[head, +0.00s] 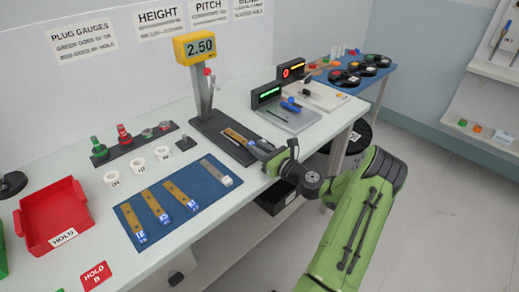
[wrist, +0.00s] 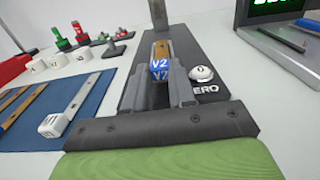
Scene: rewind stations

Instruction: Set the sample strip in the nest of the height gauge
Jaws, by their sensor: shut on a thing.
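The sample strip (wrist: 161,48) is a narrow brass-coloured bar with a blue end block marked V2. My gripper (wrist: 160,84) is shut on it at the blue end. In the head view the strip (head: 234,136) lies along the dark base of the height gauge (head: 194,48), whose yellow display reads 2.50. My gripper (head: 262,150) is at the base's near end there. In the wrist view the strip points toward the gauge's column (wrist: 158,14). The nest is hidden under the strip, and I cannot tell whether the strip is seated or just above it.
A white ZERO button (wrist: 202,73) is just right of the strip. A blue mat (head: 182,208) with several other strips lies to the left. A red HOLD tray (head: 52,240) is farther left. A grey station with a green display (head: 266,95) stands to the right.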

